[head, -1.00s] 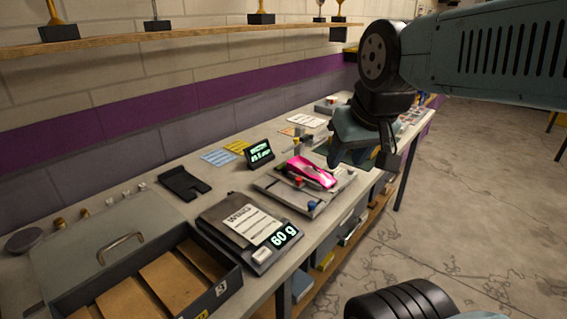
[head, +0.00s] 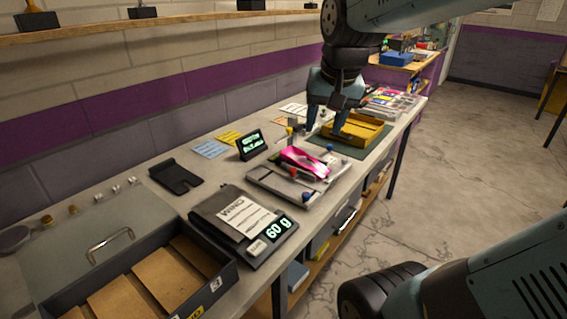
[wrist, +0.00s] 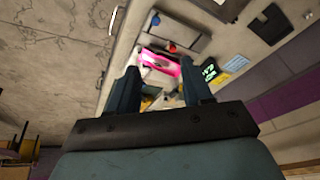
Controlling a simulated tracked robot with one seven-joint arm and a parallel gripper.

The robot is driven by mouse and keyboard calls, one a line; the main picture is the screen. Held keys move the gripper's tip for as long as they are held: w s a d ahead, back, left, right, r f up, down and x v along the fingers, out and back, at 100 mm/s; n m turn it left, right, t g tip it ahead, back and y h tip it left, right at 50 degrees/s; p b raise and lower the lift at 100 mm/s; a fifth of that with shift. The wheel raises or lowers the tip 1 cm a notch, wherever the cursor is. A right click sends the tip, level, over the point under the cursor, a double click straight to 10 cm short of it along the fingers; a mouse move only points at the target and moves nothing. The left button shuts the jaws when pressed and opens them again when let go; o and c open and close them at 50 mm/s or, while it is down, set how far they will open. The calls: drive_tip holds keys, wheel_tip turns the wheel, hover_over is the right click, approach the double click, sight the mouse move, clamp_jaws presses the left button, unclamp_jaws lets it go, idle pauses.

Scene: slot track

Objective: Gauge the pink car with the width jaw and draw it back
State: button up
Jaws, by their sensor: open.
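The pink car (head: 305,161) sits on a grey gauge plate (head: 265,183) on the workbench. Small red and blue knobs stand on the plate around it; the blue knob (head: 330,148) is at its far side. I cannot tell which part is the width jaw. My gripper (head: 325,125) hangs above and beyond the car, open and empty, with its fingers apart. In the wrist view the pink car (wrist: 158,62) shows between my two fingers (wrist: 160,95), some way off from them. A small display (head: 250,143) with green text stands behind the plate.
A scale (head: 265,250) reading 60 g stands nearer on the bench. A black holder (head: 176,178) lies behind it and a box with brown dividers (head: 140,290) is at the front left. A shelf (head: 150,19) runs along the wall.

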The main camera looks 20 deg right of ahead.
drive_tip(key=w+f+m+g, duration=0.2)
drive_tip(key=w+f+m, duration=0.15)
drive_tip(key=w, duration=0.75)
drive_tip(key=m+g, duration=0.2)
drive_tip(key=m, duration=0.2)
hover_over(293, 169)
wheel_tip(293, 169, down, 7)
wheel_tip(293, 169, down, 14)
drive_tip(key=shift+r, duration=0.15)
drive_tip(key=shift+c, duration=0.2)
clamp_jaws()
